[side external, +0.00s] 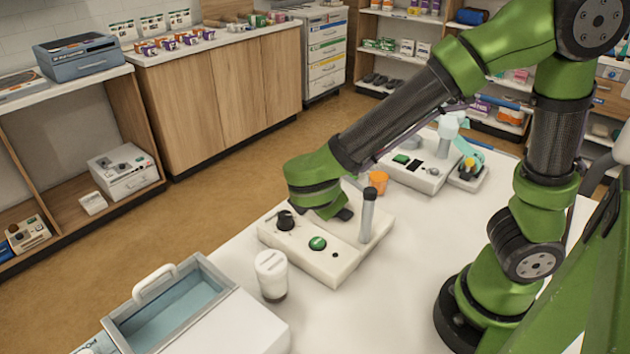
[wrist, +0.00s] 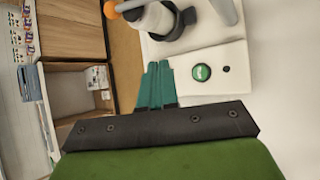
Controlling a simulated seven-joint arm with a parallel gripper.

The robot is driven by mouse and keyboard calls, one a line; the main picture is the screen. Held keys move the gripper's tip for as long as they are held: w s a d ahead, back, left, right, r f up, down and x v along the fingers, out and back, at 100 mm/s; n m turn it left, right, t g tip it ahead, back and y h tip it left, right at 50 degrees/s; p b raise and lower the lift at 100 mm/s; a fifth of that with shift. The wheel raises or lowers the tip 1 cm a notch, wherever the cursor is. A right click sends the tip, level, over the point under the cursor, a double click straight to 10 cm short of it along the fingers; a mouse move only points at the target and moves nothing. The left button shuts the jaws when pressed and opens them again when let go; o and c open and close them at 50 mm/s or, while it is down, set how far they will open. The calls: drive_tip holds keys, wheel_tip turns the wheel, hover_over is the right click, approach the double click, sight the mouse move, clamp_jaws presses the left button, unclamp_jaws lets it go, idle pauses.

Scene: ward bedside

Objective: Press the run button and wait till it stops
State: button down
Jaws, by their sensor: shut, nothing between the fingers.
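A white device (side external: 300,262) on the table carries a round green button (side external: 318,243), a black knob (side external: 285,220), a grey upright post (side external: 367,215) and a small dark dot. The green button also shows in the wrist view (wrist: 202,73), just right of my fingertips. Any lettering on it is too small to read. My gripper (wrist: 157,68) is shut and empty, with its teal fingers together. In the side view it hangs over the device, behind the button; the fingertips are largely hidden and I see no contact with the button.
A white jar (side external: 271,270) stands close in front of the device. An open blue-lined box (side external: 213,262) is at front left. An orange cup (side external: 378,182) and another white device (side external: 421,177) with a green button stand behind. The table right of the post is clear.

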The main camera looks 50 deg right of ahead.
sight(318, 245)
idle(0.3)
drive_tip(key=shift+f, duration=4.45)
drive_tip(key=shift+f, duration=0.1)
drive_tip(key=shift+f, duration=0.3)
